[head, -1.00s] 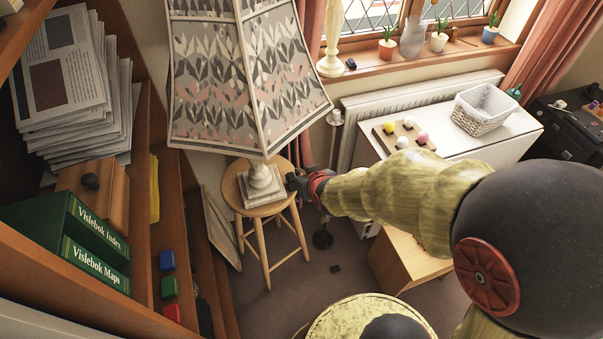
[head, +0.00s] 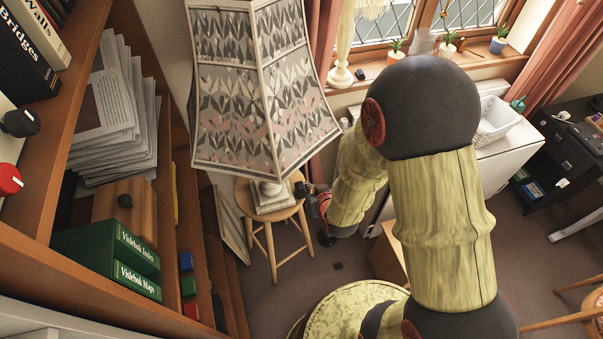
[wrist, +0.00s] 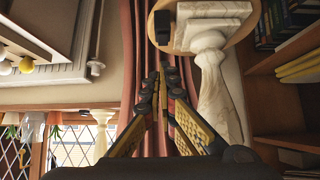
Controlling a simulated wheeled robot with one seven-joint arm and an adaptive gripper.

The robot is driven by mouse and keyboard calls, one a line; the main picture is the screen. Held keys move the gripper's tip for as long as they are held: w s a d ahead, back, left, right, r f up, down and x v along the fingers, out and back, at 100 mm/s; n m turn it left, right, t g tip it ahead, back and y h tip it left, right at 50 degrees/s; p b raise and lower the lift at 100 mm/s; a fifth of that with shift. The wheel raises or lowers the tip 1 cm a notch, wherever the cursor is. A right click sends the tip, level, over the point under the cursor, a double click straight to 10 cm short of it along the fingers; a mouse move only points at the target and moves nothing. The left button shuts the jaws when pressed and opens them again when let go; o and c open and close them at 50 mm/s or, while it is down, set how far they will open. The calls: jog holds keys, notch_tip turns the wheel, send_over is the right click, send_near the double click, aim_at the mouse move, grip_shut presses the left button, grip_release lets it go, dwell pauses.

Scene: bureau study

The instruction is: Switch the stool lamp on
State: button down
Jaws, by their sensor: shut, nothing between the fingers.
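The stool lamp has a large patterned shade (head: 262,95) and a pale square marble base (head: 272,203). It stands upright on a round wooden stool (head: 248,207). In the wrist view its marble stem and base (wrist: 213,55) show at the top right, on the stool top (wrist: 247,18). A small dark block (wrist: 162,27), perhaps the switch, sits beside the base near the stool's rim. The shade shows no clear glow.
A bookcase with green boxes (head: 105,255) and stacked papers (head: 115,115) stands close on the left. A pink curtain (wrist: 137,55) hangs behind the fingers. A white basket (head: 497,120) is at the right.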

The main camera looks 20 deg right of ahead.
jog(key=shift+w+r+t, duration=0.4)
jog(key=shift+w+r, duration=0.15)
jog(key=shift+r, duration=0.15)
jog(key=b, duration=0.2)
send_over(302, 186)
jog(key=s, duration=0.1)
notch_tip(302, 186, down, 6)
jog(key=shift+d+r, duration=0.1)
jog(key=f, duration=0.3)
jog(key=shift+w+f+b, duration=0.1)
jog(key=shift+w+b, duration=0.25)
jog(key=shift+w, duration=0.05)
jog(key=shift+w+f, duration=0.1)
jog(key=shift+f, duration=0.4)
